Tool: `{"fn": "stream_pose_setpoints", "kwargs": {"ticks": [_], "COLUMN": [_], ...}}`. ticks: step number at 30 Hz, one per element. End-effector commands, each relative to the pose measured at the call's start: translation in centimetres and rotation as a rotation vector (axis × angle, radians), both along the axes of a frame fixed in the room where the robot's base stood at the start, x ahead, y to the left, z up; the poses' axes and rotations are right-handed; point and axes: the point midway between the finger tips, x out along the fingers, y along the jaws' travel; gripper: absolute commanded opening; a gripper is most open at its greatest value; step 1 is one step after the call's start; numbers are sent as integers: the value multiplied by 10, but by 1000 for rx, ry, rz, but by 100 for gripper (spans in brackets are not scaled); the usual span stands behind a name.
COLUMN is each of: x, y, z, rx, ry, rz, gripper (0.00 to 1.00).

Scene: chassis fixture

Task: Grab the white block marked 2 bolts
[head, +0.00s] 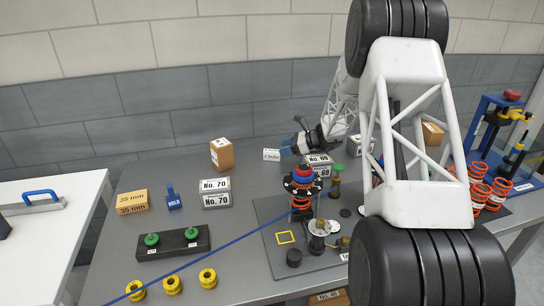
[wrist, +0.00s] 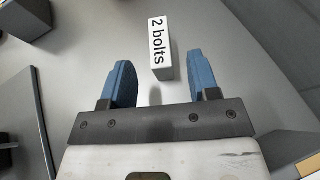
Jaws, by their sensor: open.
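The white block marked 2 bolts (wrist: 161,48) stands on the grey bench, with its black lettering facing the wrist camera. In the head view the block (head: 271,155) is small, near the back of the bench, just left of my gripper (head: 289,144). In the wrist view my gripper (wrist: 160,72) is open and empty, with its two blue fingers spread wide. The block lies ahead of the gap, roughly midway between the fingertips, a little beyond them. No finger appears to touch it.
A spring stack (head: 303,190) on a dark plate is in front. A cardboard box (head: 222,154) and No. 70 blocks (head: 215,185) are to the left. A blue line crosses the bench front.

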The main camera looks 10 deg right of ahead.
Motion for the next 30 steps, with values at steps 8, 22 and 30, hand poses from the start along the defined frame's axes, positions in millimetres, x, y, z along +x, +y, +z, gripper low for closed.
{"fn": "stream_pose_setpoints", "kwargs": {"ticks": [8, 22, 30], "x": [3, 18, 18], "y": [9, 44, 45], "z": [-4, -19, -19], "rx": [0, 0, 0], "ry": [0, -1, 0], "rz": [1, -1, -1], "gripper": [55, 55, 55]}}
